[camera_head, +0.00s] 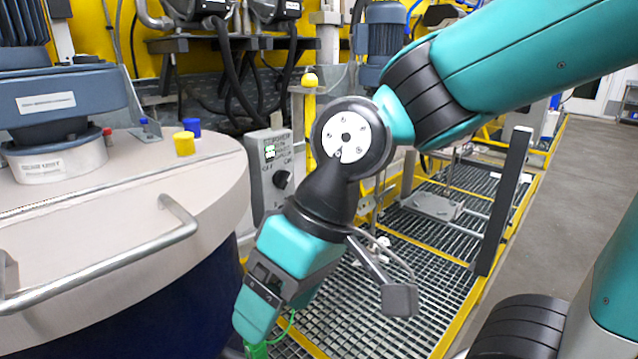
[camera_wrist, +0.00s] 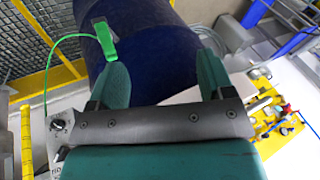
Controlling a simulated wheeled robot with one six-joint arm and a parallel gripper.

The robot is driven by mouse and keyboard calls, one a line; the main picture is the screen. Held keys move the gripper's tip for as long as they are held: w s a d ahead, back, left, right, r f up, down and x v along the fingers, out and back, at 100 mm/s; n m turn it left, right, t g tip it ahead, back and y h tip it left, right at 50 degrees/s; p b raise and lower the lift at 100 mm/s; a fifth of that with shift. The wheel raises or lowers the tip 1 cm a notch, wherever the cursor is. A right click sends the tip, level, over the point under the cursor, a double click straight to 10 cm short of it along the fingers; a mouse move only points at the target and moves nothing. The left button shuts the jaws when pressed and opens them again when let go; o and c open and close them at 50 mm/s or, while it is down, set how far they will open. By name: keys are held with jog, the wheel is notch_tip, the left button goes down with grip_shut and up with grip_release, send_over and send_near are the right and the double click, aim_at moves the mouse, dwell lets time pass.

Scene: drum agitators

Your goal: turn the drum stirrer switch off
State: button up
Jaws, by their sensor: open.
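The switch is a black rotary knob (camera_head: 282,179) on a grey control box (camera_head: 262,205), right of the drum. The box has a lit green display above the knob; the knob's exact setting is too small to read. In the wrist view the knob (camera_wrist: 58,124) shows at the lower left, outside my fingers. My gripper (camera_head: 252,318) points down and left, below and in front of the box, apart from the knob. In the wrist view my gripper (camera_wrist: 163,80) is open and empty, its fingers spread before the dark blue drum (camera_wrist: 150,48). The drum's lid (camera_head: 120,170) is beige.
A green clamp (camera_wrist: 105,40) on a green cable is at the drum, close to my left finger. A lid handle (camera_head: 120,265) sticks out. The grey-blue stirrer motor (camera_head: 60,100) stands on the lid. Yellow-edged grating (camera_head: 350,325) lies right of the drum.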

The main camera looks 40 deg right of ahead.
jog(key=w+d+f+m+t+y+b, duration=0.2)
jog(key=w+d+f+m+t+b, duration=0.1)
jog(key=w+m+b, duration=0.25)
jog(key=w+d+f+m+t+y+b, duration=0.1)
jog(key=w+d+f+m+t+b, duration=0.25)
jog(key=w+m, duration=0.3)
jog(key=w+d+r+m+t+h+b, duration=0.1)
jog(key=w+d+m+t+h+b, duration=0.3)
jog(key=d+m, duration=0.45)
jog(key=w+d+r+m+t+h+b, duration=0.1)
jog(key=d+m+t+b, duration=0.2)
jog(key=d+m+t, duration=0.45)
jog(key=g+p, duration=0.1)
jog(key=p, duration=0.9)
send_near(286, 181)
jog(key=w+p, duration=0.1)
jog(key=w, duration=0.2)
jog(key=w+a+p, duration=0.1)
jog(key=w+p, duration=0.1)
jog(key=w, duration=0.1)
jog(key=w+p, duration=0.1)
jog(key=w, duration=0.2)
jog(key=shift+w+a+r, duration=0.2)
jog(key=shift+a, duration=0.2)
jog(key=c, duration=0.9)
